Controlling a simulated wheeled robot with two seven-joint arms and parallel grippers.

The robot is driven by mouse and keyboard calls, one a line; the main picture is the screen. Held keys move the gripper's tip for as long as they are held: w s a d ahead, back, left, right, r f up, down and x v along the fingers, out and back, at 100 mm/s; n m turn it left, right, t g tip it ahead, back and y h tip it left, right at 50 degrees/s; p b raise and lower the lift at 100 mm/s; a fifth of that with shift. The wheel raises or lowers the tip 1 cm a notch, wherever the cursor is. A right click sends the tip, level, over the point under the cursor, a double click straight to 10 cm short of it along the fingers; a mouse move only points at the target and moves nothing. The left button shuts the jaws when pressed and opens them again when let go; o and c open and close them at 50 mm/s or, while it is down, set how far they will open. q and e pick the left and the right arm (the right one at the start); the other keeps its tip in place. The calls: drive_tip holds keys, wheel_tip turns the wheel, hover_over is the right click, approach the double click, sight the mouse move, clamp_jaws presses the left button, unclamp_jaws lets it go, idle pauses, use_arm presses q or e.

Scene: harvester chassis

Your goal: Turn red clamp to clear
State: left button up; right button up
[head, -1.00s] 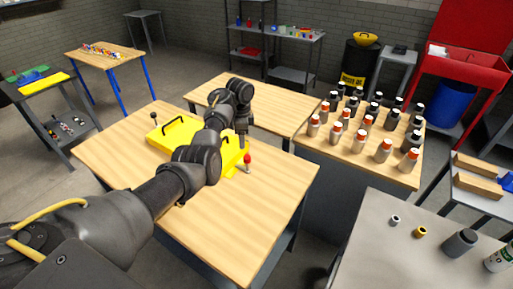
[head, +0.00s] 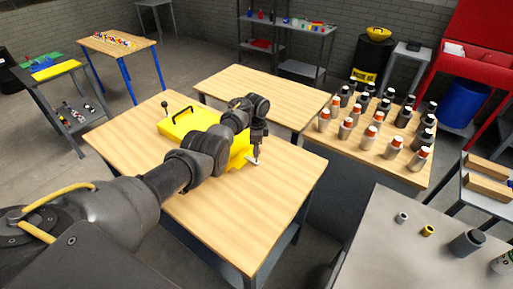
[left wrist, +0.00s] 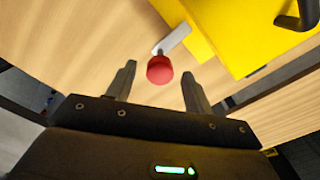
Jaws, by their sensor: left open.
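The red clamp shows in the left wrist view as a round red knob (left wrist: 159,70) beside a small grey plate (left wrist: 175,38) at the edge of the yellow chassis (left wrist: 228,35). In the head view the yellow chassis (head: 188,124) lies on the wooden table, partly behind my left arm, and the red knob is hidden by my gripper. My left gripper (head: 257,158) points down over the clamp. In the left wrist view its fingers are open, one on each side of the knob, with gaps between. My right gripper is not in view.
A black-knobbed lever (head: 165,105) stands at the chassis's far left corner. The front of the wooden table (head: 235,225) is clear. A table with several bottles (head: 370,135) stands to the right, and a grey table (head: 375,235) is at front right.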

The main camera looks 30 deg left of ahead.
use_arm(q)
drive_tip(key=shift+f, duration=0.3)
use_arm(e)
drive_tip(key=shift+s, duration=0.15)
use_arm(q)
drive_tip(key=c, duration=1)
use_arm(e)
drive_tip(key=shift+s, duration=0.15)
